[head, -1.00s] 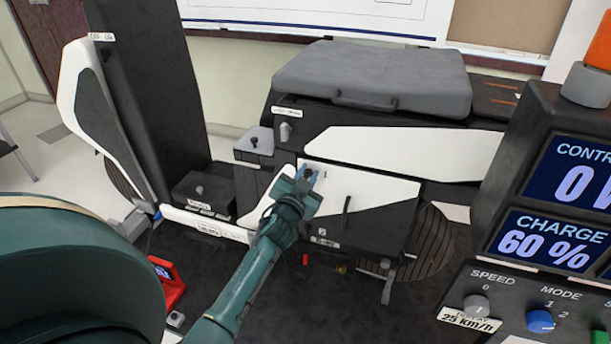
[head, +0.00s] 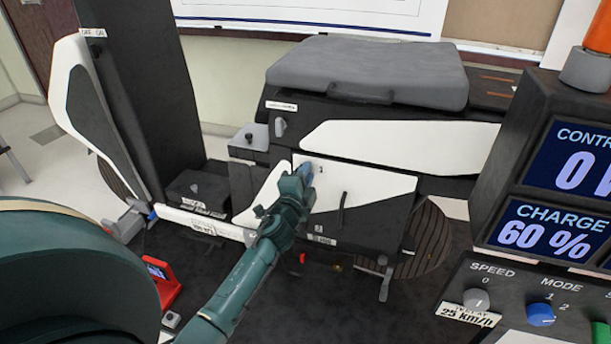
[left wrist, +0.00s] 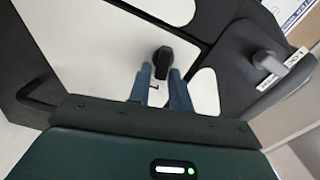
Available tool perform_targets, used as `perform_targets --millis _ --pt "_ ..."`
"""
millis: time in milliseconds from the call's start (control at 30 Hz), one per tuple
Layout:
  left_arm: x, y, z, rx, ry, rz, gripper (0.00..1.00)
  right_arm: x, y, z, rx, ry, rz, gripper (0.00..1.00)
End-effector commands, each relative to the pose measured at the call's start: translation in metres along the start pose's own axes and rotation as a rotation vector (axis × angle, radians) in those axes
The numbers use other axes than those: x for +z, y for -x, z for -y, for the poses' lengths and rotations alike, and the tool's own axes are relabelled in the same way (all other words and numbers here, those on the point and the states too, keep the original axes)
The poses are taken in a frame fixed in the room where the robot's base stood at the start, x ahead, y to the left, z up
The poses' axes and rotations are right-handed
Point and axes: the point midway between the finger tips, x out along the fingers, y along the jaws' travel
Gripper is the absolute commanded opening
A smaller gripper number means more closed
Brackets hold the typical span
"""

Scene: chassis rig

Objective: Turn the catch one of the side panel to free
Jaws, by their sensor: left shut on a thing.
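The side panel (head: 372,186) is a white and black cover with a dark handle (head: 341,208) on the flank of the chassis, under the grey seat. It looks seated in place. My left gripper (head: 306,170) is at its upper left corner, beside a printed 1. In the left wrist view catch one (left wrist: 163,62) is a small black knob on the white panel (left wrist: 120,45). The two blue-grey fingers (left wrist: 160,76) close on its sides. In the head view the fingers and wrist hide this catch. My right gripper is not in view.
A grey lever (head: 280,127) with a label sits above the panel's left end; it shows in the wrist view (left wrist: 268,62). The grey seat (head: 368,72) is above. A console (head: 548,190) with displays and knobs fills the right. A red device (head: 164,284) lies at lower left.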

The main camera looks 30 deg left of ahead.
Motion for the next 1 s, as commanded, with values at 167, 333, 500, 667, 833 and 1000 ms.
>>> perform_targets --millis 167,333,500,667,833,1000 --pt "0.0009 0.0002 -0.0025 0.001 -0.109 0.001 0.0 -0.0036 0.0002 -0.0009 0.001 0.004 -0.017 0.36" --pt "0.0008 0.0002 -0.0033 0.001 -0.177 0.001 0.0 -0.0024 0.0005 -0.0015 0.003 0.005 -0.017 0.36" --pt "0.0008 0.0002 -0.0037 0.001 -0.213 0.0 0.0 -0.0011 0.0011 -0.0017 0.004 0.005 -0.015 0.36" --pt "0.0009 0.0002 -0.0037 0.001 -0.224 0.001 0.0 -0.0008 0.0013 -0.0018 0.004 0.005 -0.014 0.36" --pt "0.001 0.0002 -0.0037 0.001 -0.225 0.001 0.0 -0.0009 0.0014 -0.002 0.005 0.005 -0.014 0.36" --pt "0.0011 0.0001 -0.0037 0.001 -0.224 0.001 0.22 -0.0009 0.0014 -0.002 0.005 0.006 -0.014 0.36"
